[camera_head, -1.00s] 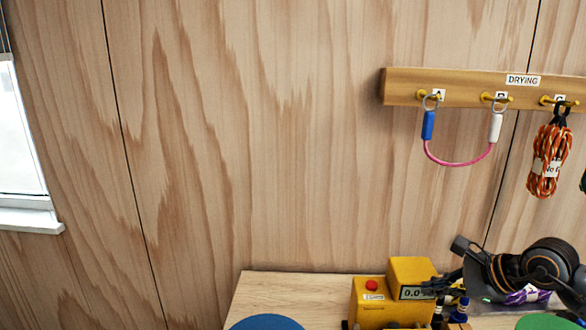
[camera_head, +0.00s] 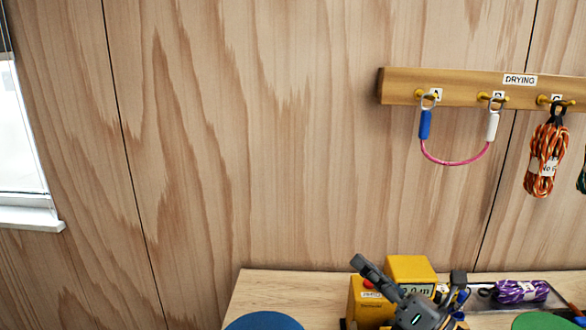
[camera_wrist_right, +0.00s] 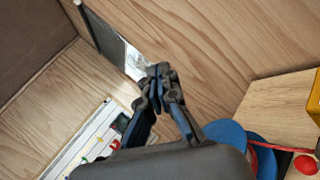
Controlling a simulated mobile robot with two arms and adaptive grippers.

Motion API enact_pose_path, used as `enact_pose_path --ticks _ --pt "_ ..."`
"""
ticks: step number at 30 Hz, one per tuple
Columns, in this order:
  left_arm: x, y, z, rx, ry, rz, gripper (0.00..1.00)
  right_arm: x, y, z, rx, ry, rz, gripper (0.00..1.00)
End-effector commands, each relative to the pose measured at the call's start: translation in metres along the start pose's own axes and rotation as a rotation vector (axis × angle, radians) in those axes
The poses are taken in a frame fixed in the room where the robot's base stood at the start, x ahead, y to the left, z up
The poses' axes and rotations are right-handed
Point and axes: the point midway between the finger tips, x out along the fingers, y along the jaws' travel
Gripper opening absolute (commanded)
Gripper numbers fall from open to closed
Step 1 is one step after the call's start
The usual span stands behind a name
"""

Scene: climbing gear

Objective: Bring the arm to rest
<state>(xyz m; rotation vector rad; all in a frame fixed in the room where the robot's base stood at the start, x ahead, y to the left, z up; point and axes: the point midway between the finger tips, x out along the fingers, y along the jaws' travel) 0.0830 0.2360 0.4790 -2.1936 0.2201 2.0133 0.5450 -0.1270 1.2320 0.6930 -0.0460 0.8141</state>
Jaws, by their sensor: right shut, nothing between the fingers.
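My right gripper (camera_head: 415,308) shows in the head view at the bottom, in front of the yellow device on the bench. Its fingertips are hard to make out there. In the right wrist view its two fingers (camera_wrist_right: 160,74) meet at the tips, shut with nothing between them. They appear clear of the wood wall behind. My left gripper is in neither view.
A wooden bench (camera_head: 285,285) holds a blue disc (camera_head: 264,322), a yellow device (camera_head: 410,268), a purple rope bundle (camera_head: 520,291) and a green disc (camera_head: 545,321). Above, a drying rail (camera_head: 455,88) carries a pink sling (camera_head: 455,161) and an orange rope (camera_head: 546,160).

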Motion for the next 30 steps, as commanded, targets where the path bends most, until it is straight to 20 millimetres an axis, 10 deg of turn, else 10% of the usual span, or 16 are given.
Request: enact_pose_path --ticks 7,14,21,30 --pt "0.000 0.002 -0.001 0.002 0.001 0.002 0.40 -0.073 -0.070 -0.007 0.857 -0.527 -0.370 0.00" --pt "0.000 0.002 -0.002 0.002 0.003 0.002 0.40 -0.195 -0.118 -0.111 1.509 -0.945 -0.872 0.00" --pt "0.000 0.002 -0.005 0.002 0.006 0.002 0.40 -0.282 -0.089 -0.207 1.851 -1.196 -1.304 0.00" --pt "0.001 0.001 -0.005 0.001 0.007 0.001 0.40 -0.342 -0.031 -0.277 2.033 -1.365 -1.704 0.00"
